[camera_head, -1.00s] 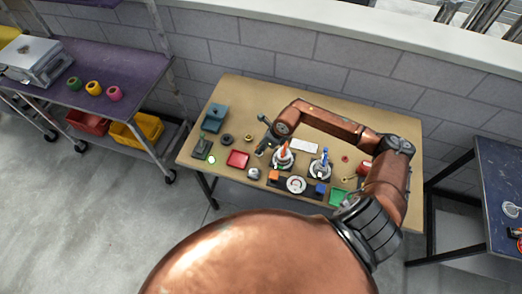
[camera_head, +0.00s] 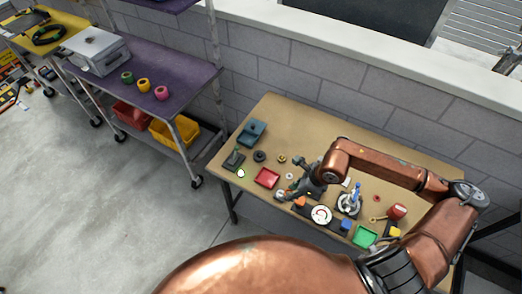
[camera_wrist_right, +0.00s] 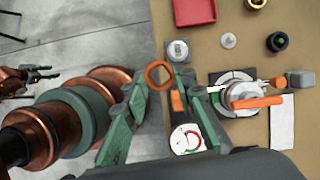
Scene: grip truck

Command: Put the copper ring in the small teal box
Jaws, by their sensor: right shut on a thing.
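The copper ring (camera_wrist_right: 149,76) is between the fingertips of my right gripper (camera_wrist_right: 158,83) in the right wrist view. The gripper is shut on it. In the head view my right gripper (camera_head: 303,182) is over the front part of the workbench, and the ring cannot be made out there. The small teal box (camera_head: 252,132) stands at the back left of the bench, apart from the gripper and to its left. Its inside is too small to judge. My left gripper (camera_wrist_right: 40,74) shows small at the left of the right wrist view, away from the bench; its opening is unclear.
A red tray (camera_head: 267,178), a dark ring (camera_head: 259,156) and a brass ring (camera_head: 282,159) lie between gripper and box. A dark stand (camera_head: 234,160) is in front of the box. A round dial (camera_head: 321,215) and a green tray (camera_head: 364,237) are to the right.

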